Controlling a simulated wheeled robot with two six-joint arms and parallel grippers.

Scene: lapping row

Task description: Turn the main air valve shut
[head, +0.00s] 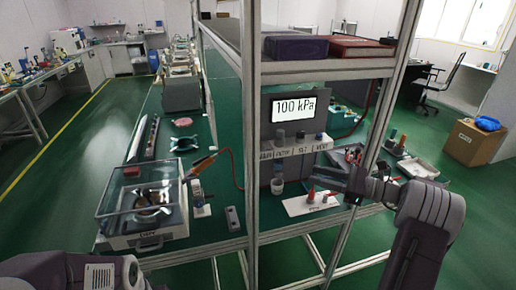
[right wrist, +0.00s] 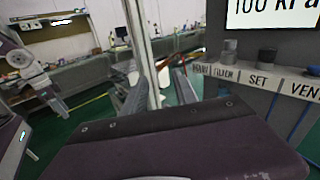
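The grey control panel (head: 267,108) has a display (head: 293,108) reading "100 kPa". Below it a ledge carries labels; SET and VENT are readable, and the leftmost seems to read MAIN (right wrist: 201,69). Dark knobs (head: 300,135) stand above the labels, and one shows in the right wrist view above SET (right wrist: 267,55). I cannot make out a knob or handle over the leftmost label; the frame post (head: 251,150) stands close to it. My right gripper (head: 332,172) is in front of the panel, below the ledge. Its fingers are apart and empty in the right wrist view (right wrist: 160,90).
A white sheet (head: 305,206) with red-topped items lies below the panel. A glass-covered machine (head: 145,200) stands left, near an orange-handled fitting (head: 204,164) with a red hose. A shelf (head: 330,66) with boxes is overhead. Frame posts bound the bay.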

